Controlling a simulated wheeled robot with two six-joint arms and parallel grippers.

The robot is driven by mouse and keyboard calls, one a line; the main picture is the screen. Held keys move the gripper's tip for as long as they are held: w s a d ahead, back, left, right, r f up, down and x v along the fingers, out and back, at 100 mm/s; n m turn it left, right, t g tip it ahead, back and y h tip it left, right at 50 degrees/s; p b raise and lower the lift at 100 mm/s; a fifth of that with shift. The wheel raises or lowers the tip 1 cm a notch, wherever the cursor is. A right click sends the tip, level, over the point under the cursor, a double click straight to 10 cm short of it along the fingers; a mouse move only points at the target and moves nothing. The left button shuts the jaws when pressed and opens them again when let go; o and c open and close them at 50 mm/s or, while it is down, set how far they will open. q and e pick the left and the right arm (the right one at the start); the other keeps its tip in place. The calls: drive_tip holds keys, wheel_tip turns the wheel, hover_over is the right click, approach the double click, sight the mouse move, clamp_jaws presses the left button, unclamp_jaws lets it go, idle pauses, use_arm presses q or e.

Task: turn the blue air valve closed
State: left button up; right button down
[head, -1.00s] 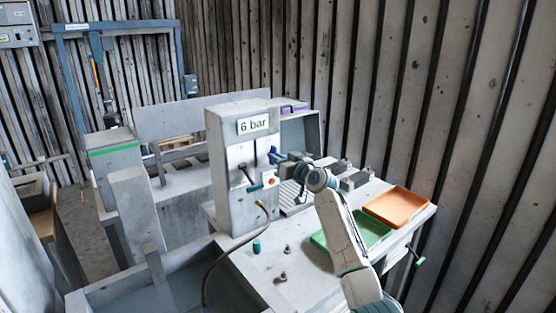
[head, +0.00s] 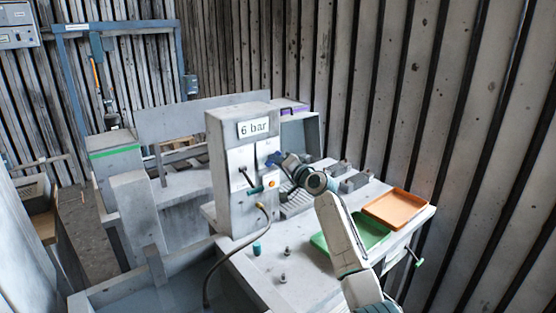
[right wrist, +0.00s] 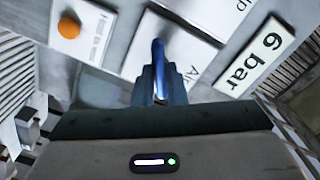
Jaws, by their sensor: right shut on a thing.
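The blue air valve lever (head: 273,157) is on the front of the grey housing, on a white plate below the "6 bar" sign. In the right wrist view its blue handle (right wrist: 159,58) stands out from the plate marked "Air". My right gripper (head: 280,160) reaches the lever from the right and is shut on it. In the right wrist view the fingers (right wrist: 160,86) are around the handle, and they hide its lower part. My left gripper is not in view.
An orange button (head: 272,183) and a black lever (head: 245,176) are close by on the same housing. A brown hose (head: 234,250) hangs in front. A green tray (head: 372,238) and an orange tray (head: 396,208) lie on the bench at the right.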

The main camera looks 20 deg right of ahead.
drive_tip(key=shift+m+p, duration=1.5)
drive_tip(key=shift+m, duration=1.6)
drive_tip(key=c, duration=1.5)
unclamp_jaws()
drive_tip(key=shift+o, duration=0.2)
drive_tip(key=b+v, duration=0.2)
drive_tip(key=v, duration=0.9)
drive_tip(key=shift+f, duration=0.1)
